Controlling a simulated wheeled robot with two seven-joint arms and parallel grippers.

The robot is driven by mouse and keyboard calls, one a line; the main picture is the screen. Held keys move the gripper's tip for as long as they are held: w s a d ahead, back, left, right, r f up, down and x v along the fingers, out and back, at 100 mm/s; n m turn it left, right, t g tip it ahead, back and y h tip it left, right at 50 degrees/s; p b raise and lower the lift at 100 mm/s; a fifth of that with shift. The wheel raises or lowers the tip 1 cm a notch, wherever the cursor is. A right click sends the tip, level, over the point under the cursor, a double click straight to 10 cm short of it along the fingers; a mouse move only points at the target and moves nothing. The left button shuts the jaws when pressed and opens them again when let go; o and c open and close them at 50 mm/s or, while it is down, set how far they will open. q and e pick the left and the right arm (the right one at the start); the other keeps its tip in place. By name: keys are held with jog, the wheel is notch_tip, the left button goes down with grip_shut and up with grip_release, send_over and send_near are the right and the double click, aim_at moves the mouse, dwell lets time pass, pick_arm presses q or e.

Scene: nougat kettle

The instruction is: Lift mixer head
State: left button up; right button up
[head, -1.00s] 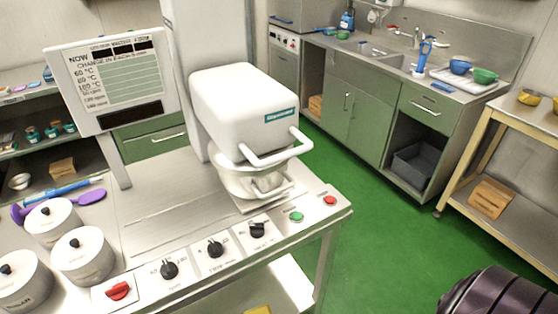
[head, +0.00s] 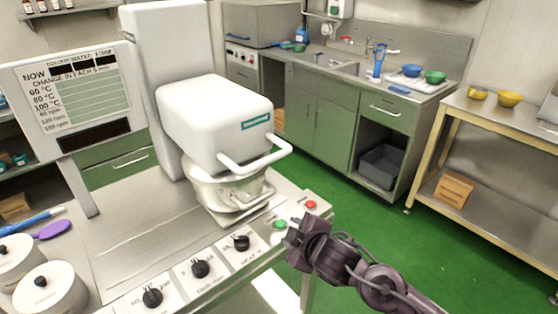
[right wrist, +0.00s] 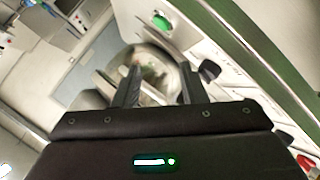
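The white mixer head (head: 215,125) sits lowered over its bowl (head: 228,194) on the steel counter. A white bar handle (head: 256,161) sticks out from its front. My right gripper (head: 296,236) is in front of the counter, to the right of and below the handle, apart from it. In the right wrist view my right gripper (right wrist: 160,88) has its two dark fingers spread with a gap between them, and nothing is held. A pale round shape, seemingly the bowl, shows beyond the fingers. My left gripper is not in view.
A control panel with black knobs (head: 201,268), a green button (head: 279,225) and a red button (head: 311,204) runs along the counter's front edge. A display board (head: 80,95) stands left. White lidded pots (head: 50,290) stand at lower left. Green floor is open to the right.

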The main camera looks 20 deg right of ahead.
aim_at(271, 160)
jog(key=w+r+n+t+y, duration=0.1)
jog(key=r+n, duration=0.2)
jog(key=r, duration=0.2)
jog(key=w+r+n+t+y, duration=0.1)
jog(key=r+n+y, duration=0.1)
jog(key=r+n, duration=0.2)
jog(key=w+r+n+t+y, duration=0.1)
jog(key=w+r+n, duration=0.1)
jog(key=r+n, duration=0.2)
jog(key=shift+a+r+y, duration=0.15)
jog(key=shift+r+y, duration=0.05)
jog(key=shift+r, duration=0.55)
jog(key=shift+a+r+y, duration=0.15)
jog(key=shift+r+y, duration=0.05)
jog(key=shift+r, duration=0.5)
jog(key=shift+w, duration=0.55)
jog(key=p+x, duration=0.1)
jog(key=x, duration=0.4)
jog(key=shift+w+a+p, duration=0.2)
jog(key=shift+w+p, duration=0.1)
jog(key=shift+p, duration=0.1)
jog(key=shift+w+a+f, duration=0.2)
jog(key=shift+w+f, duration=0.05)
jog(key=shift+w, duration=0.25)
grip_shut()
